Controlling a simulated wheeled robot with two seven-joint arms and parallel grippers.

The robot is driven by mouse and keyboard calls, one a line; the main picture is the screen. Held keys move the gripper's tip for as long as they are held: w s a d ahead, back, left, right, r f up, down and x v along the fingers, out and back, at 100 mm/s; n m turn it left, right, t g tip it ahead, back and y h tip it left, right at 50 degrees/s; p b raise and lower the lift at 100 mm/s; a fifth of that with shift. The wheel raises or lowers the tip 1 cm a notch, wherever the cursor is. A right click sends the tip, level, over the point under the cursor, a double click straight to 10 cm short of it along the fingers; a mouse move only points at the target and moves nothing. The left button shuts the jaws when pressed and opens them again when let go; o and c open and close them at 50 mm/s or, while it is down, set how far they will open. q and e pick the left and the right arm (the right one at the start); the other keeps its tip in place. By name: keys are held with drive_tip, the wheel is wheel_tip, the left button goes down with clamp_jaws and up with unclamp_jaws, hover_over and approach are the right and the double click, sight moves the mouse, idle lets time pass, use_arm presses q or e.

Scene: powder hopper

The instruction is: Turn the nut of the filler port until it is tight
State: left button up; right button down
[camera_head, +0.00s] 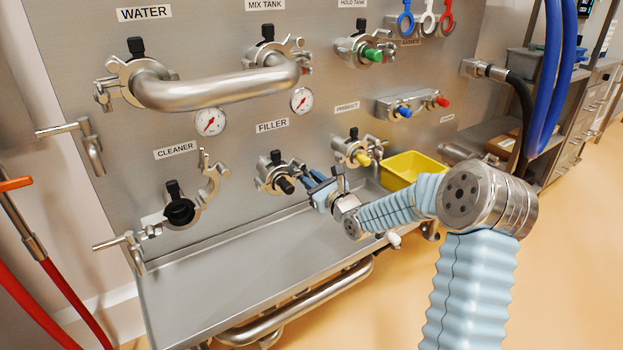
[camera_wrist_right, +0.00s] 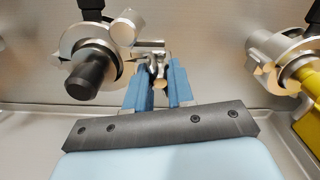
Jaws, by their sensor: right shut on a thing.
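The filler port (camera_head: 268,176) is under the FILLER label on the steel panel. It has a metal clamp with a black handle on top and a dark plug in its middle. The clamp also shows at upper left in the right wrist view (camera_wrist_right: 70,42). My right gripper (camera_head: 310,182) is at the right side of this clamp. In the right wrist view, its two blue fingers are shut on the small metal nut (camera_wrist_right: 157,70), which they partly hide. How tight the nut is cannot be told. My left gripper is not in view.
A steel tray (camera_head: 240,275) runs below, mostly clear. A bent pipe (camera_head: 215,88) crosses above.

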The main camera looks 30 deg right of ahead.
drive_tip(key=m, duration=0.3)
drive_tip(key=shift+d, duration=0.15)
drive_tip(key=m, duration=0.3)
drive_tip(key=c, duration=1.2)
unclamp_jaws()
drive_tip(key=shift+a, duration=0.25)
drive_tip(key=s, duration=0.8)
drive_tip(key=shift+s+d, duration=0.4)
